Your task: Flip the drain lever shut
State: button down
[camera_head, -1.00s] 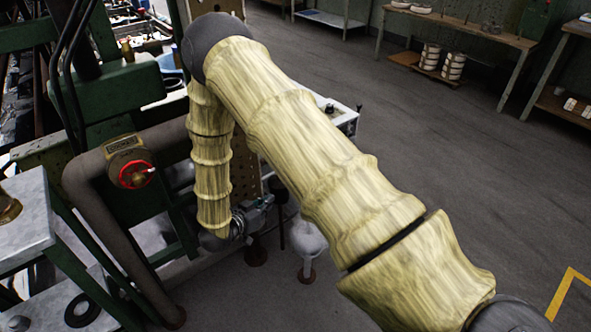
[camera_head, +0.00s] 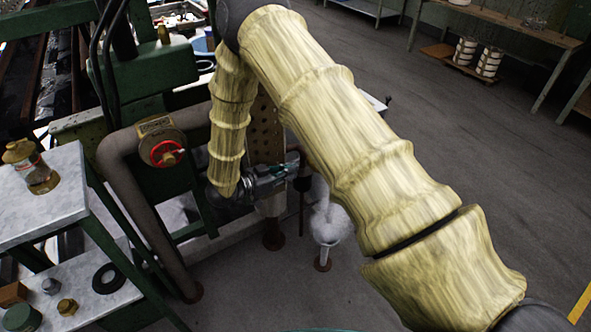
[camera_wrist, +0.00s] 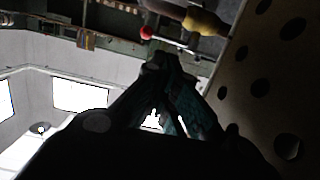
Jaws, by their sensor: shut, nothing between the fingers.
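In the wrist view a thin lever with a red ball knob (camera_wrist: 147,32) runs to the right, beside a tan and brown fitting (camera_wrist: 200,22). I take it for the drain lever; I cannot make it out in the head view. My gripper (camera_wrist: 160,66) is shut and empty, its dark fingers meeting just below the red knob in the picture. I cannot tell whether they touch the lever.
A perforated plate (camera_wrist: 262,85) stands close on the right in the wrist view. A white rounded vessel (camera_head: 330,222) stands by my gripper. Open floor lies to the right.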

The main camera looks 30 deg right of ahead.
jog(key=x, duration=1.2)
jog(key=shift+d+t, duration=0.1)
jog(key=shift+t, duration=0.2)
